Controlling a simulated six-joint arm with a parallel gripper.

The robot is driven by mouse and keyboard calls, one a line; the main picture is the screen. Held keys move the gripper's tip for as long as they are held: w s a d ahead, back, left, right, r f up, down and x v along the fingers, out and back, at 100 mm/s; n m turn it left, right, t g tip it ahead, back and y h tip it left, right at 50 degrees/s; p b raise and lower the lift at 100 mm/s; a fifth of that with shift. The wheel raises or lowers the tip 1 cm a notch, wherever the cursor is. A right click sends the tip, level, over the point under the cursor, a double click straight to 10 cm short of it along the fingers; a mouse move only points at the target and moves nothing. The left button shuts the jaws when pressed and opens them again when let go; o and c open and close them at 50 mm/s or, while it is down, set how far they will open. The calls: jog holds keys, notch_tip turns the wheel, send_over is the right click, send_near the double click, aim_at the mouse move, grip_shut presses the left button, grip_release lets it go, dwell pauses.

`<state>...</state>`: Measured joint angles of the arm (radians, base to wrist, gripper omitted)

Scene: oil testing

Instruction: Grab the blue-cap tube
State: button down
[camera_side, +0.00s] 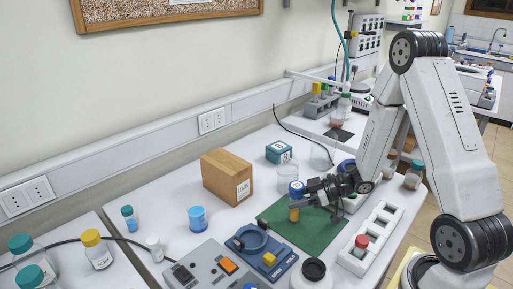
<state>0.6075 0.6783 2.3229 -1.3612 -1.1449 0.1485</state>
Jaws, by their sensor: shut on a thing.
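The blue-cap tube (294,213) stands upright over the green mat (312,241), with amber content showing in its lower part. Its blue cap is just above my gripper's jaws. My gripper (303,196) comes in from the right, level, and is shut on the tube just below the cap. I cannot tell whether the bottom of the tube touches the mat.
A white rack (385,222) with a red-capped tube (361,243) stands right of the mat. A grey device (205,275) and blue device (270,262) lie in front. A cardboard box (227,174), blue cup (197,218) and glass beaker (288,171) stand nearby.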

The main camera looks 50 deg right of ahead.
jog(key=shift+r, duration=0.2)
jog(key=shift+r, duration=4.8)
